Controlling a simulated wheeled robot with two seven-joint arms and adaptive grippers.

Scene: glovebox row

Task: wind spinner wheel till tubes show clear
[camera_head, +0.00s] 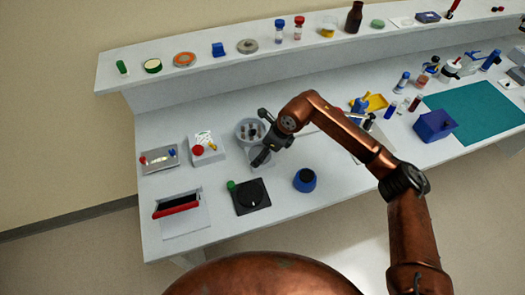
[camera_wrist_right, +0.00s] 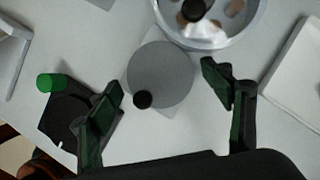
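The spinner is a round grey bowl (camera_head: 243,127) in the head view. In the right wrist view its bowl (camera_wrist_right: 258,18) is at the top edge, with brownish shapes and a dark centre inside. Next to it is a flat grey wheel (camera_wrist_right: 163,70) with a black knob (camera_wrist_right: 142,100) near its rim. My right gripper (camera_head: 263,138) is over this spot, hiding much of the wheel in the head view. In the wrist view my right gripper (camera_wrist_right: 163,80) is open, its fingers apart on either side of the wheel and nothing held. Tube contents cannot be made out. My left gripper is not in view.
A black pad with a green knob (camera_head: 250,196) and a blue round pot (camera_head: 305,180) stand in front of the spinner. A white box with a red knob (camera_head: 206,148) is to its left. A raised shelf (camera_head: 200,78) runs behind. Clear bench lies between items.

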